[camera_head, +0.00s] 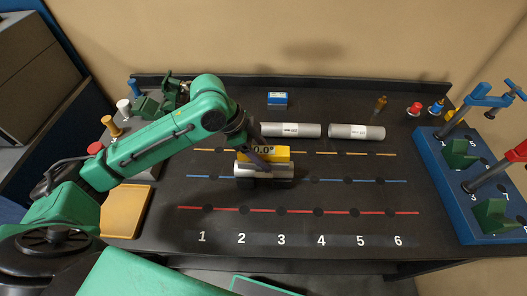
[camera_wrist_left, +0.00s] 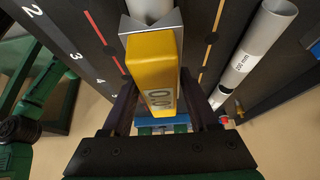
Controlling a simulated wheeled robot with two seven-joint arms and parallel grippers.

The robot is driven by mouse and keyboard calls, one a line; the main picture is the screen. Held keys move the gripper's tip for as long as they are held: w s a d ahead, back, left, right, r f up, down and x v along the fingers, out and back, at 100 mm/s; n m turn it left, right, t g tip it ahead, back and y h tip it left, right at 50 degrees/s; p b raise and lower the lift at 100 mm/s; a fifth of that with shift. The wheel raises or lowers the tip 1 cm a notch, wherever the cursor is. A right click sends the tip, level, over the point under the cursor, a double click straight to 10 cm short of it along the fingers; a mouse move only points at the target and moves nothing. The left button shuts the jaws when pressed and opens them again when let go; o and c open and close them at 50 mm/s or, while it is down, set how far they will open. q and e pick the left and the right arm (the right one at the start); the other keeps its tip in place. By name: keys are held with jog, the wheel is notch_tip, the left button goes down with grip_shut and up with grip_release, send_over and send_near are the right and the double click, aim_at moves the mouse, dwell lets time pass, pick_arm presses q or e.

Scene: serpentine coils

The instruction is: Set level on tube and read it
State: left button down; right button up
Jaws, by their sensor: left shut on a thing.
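The yellow level (camera_head: 279,154) is at a short grey tube (camera_head: 243,170) on the blue line, apparently resting along its top. The tube lies on dark supports. My left gripper (camera_head: 257,158) is shut on the level from above, and its fingers partly cover the display. The visible part of the display reads 0.0°. In the left wrist view, the level (camera_wrist_left: 152,50) sits between the two dark fingers, with a grey V-shaped base against the tube (camera_wrist_left: 150,9). Whether the base fully touches the tube is hard to tell. My right gripper is not in view.
Two labelled grey tubes (camera_head: 291,130) (camera_head: 357,132) lie behind the orange line. A blue box (camera_head: 277,98) stands further back. A blue fixture with clamps (camera_head: 447,184) is at right, and a tan pad (camera_head: 124,211) at left. The numbered front strip is clear.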

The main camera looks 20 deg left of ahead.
pick_arm(q)
jog(key=shift+f, duration=0.6)
jog(key=shift+f, duration=0.1)
jog(key=shift+f, duration=0.35)
jog(key=shift+c, duration=0.4)
grip_release()
jog(key=v, duration=1.4)
jog(key=shift+r+b, duration=0.3)
jog(key=shift+b, duration=0.1)
jog(key=shift+s, duration=0.1)
